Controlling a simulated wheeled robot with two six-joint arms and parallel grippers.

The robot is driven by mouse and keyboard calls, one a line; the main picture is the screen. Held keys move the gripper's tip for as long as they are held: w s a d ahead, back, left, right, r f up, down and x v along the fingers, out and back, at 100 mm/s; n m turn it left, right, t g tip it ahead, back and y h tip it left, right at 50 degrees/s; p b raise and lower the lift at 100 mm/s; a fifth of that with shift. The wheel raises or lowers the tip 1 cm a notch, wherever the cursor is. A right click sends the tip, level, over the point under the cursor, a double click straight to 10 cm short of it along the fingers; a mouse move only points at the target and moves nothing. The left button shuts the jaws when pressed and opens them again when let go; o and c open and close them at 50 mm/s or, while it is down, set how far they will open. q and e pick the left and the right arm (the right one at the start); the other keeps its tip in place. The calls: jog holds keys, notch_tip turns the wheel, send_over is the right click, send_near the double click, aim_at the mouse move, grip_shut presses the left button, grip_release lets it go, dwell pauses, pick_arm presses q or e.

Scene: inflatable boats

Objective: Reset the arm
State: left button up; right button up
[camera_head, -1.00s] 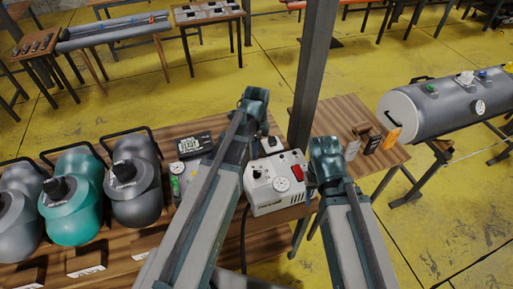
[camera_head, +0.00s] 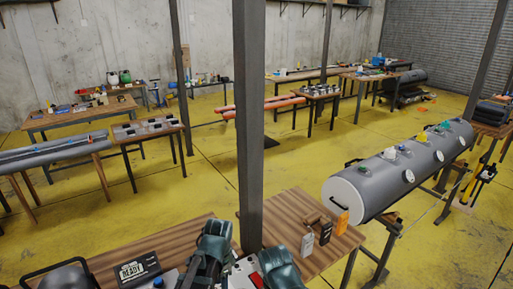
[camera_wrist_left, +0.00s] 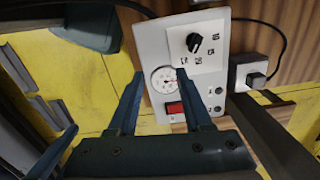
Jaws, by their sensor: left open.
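My left gripper (camera_wrist_left: 158,76) shows in the left wrist view with its two dark blue fingers apart. It is open, and nothing is between the fingers. Beyond them is a pale control box (camera_wrist_left: 212,75) with a black knob, a round gauge and a red switch. I cannot tell whether the fingers touch the box. In the head view, parts of my two arms show at the bottom edge, and no gripper jaws are visible there. Only a small part of the pale box (camera_head: 243,270) shows between the arms. My right gripper is not in view.
A wooden bench (camera_head: 200,228) lies in front, with a black READY box (camera_head: 138,269) at left. A dark post (camera_head: 248,130) rises close behind my arms. A grey inflatable tube (camera_head: 385,178) lies on a stand at right. Yellow floor beyond has open room between tables.

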pick_arm(q)
jog(key=s+d+f+n+b, duration=0.4)
jog(key=s+d+f+n, duration=0.1)
jog(key=s+n, duration=0.3)
jog(key=shift+s+d+f+y+b, duration=0.2)
jog(key=shift+s+f+y+b, duration=0.15)
jog(key=shift+s, duration=0.2)
